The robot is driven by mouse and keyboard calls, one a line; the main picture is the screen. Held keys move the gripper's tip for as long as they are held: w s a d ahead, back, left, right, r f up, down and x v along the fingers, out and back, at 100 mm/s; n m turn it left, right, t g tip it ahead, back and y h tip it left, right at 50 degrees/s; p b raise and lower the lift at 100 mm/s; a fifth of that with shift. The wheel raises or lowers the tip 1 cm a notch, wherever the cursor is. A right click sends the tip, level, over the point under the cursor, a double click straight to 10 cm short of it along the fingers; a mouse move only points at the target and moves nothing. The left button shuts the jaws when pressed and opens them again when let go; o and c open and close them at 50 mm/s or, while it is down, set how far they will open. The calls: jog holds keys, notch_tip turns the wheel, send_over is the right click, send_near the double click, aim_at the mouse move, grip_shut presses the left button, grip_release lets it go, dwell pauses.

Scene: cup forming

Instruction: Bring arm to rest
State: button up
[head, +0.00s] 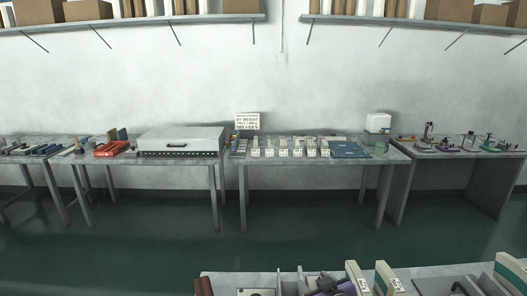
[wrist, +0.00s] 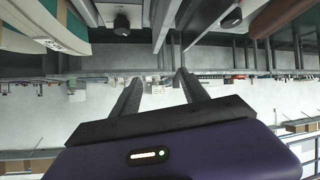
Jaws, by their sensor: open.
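My gripper (wrist: 158,76) shows in the wrist view, its two dark fingers reaching up from a dark purple body and standing well apart. Nothing is between the fingers; they hold no object. The wrist picture appears upside down, with the wall shelf at the bottom. In the head view I cannot clearly make out the gripper or arm; a dark and purple shape (head: 328,286) at the bottom edge is too cut off to identify.
A near bench (head: 225,281) with white-labelled upright pieces (head: 386,277) fills the bottom right of the head view. Across the green floor (head: 180,240) stand tables with a grey case (head: 180,141), a sign (head: 247,121) and a blue mat (head: 350,149). The floor between is clear.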

jog(key=s+d+r+m+t+h+b, duration=0.1)
jog(key=s+d+m+b, duration=0.1)
jog(key=s, duration=2.3)
jog(key=s+d+m+t+h+b, duration=0.1)
jog(key=s+d, duration=0.3)
jog(key=s, duration=2.1)
jog(key=shift+s+d+r+m+t+b, duration=0.15)
jog(key=shift+s+r+m+t+b, duration=0.1)
jog(key=shift+r+m+t+b, duration=0.25)
jog(key=shift+f, duration=0.1)
